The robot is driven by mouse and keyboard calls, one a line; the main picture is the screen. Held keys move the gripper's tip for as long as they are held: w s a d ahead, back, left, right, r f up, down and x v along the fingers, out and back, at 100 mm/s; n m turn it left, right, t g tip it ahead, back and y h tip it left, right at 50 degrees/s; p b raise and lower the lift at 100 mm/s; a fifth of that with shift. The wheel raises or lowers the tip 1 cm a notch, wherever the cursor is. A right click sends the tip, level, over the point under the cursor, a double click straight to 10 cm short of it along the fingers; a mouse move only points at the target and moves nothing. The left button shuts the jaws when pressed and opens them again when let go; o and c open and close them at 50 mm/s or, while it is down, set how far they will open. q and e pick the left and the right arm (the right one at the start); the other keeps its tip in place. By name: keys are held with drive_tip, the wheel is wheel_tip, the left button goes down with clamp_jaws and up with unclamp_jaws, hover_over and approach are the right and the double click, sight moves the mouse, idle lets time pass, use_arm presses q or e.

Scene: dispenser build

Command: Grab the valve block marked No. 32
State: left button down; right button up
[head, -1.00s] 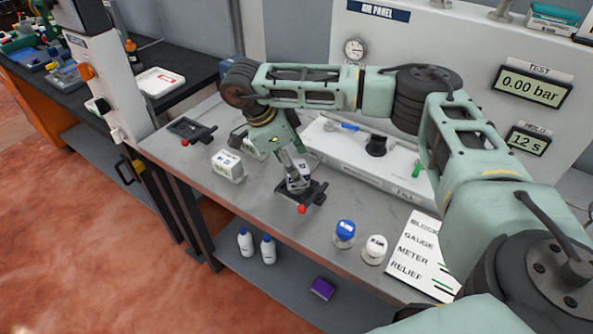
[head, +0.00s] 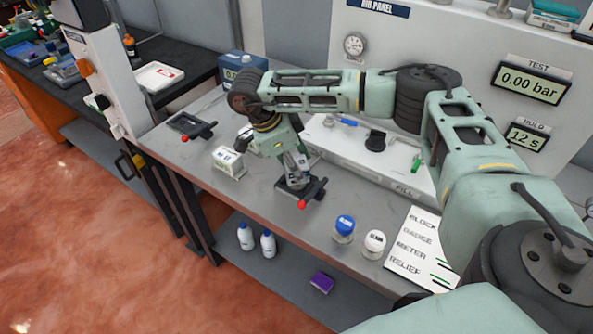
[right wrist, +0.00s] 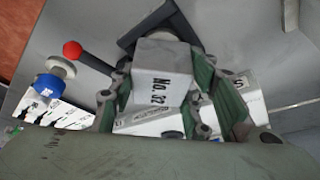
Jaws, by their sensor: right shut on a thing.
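The valve block marked No. 32 (right wrist: 163,72) is a pale grey block with its black lettering facing the right wrist camera. My right gripper (right wrist: 166,88) is shut on it, one green finger on each side. In the head view my right gripper (head: 294,168) points down at a black clamp (head: 315,188) with a red-knobbed lever, and the block is mostly hidden there. The clamp also shows just beyond the block in the right wrist view (right wrist: 136,35). I cannot tell whether the block still touches the clamp. My left gripper is not in view.
Another white block (head: 229,163) stands left of the clamp. A second black clamp (head: 190,126) is at the bench's left. A blue-capped jar (head: 344,228), a white-capped jar (head: 374,243) and a lettered card (head: 412,247) lie to the right. A white panel (head: 410,60) rises behind.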

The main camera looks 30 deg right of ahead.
drive_tip(key=shift+w+r, duration=0.1)
clamp_jaws()
